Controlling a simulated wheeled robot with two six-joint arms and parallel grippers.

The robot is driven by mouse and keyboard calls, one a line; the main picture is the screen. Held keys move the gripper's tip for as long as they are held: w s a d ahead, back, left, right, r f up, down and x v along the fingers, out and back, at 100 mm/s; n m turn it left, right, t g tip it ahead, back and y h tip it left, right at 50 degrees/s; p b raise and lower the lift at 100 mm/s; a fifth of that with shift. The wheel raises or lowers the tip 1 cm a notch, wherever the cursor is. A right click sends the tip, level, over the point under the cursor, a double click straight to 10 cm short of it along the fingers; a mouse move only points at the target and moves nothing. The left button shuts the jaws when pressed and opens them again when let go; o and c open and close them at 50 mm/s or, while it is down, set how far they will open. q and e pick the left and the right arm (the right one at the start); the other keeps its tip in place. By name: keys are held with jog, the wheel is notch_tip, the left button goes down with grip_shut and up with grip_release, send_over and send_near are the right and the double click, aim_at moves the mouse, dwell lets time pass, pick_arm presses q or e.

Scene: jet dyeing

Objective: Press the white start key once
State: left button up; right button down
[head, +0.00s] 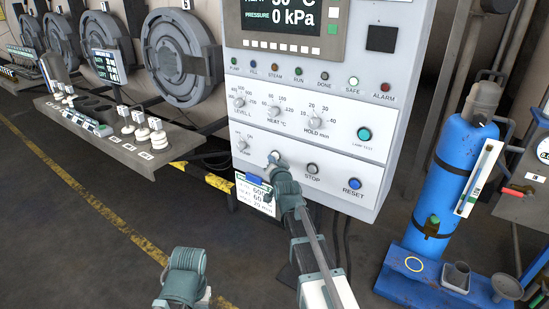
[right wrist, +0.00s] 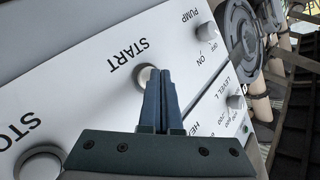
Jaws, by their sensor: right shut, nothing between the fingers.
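The white start key (right wrist: 146,77) sits under the word START on the pale control panel in the right wrist view. My right gripper (right wrist: 162,72) is shut and empty. Its fingertips are at the key and cover part of its edge; I cannot tell whether they touch it.
The STOP button (head: 312,168) and blue RESET button (head: 355,184) lie to the right of START. The PUMP knob (head: 242,144) is to the left. A label card (head: 250,194) hangs below the panel. A blue cylinder (head: 440,180) stands at the right.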

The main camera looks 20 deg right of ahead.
jog(key=shift+w+d, duration=0.2)
jog(key=shift+d, duration=0.05)
dwell(0.6)
jog(key=shift+s+a, duration=0.55)
jog(key=shift+a, duration=0.15)
jog(key=shift+s+a, duration=0.8)
jog(key=shift+a, duration=0.2)
jog(key=shift+s+a, duration=0.75)
jog(key=shift+a, duration=0.25)
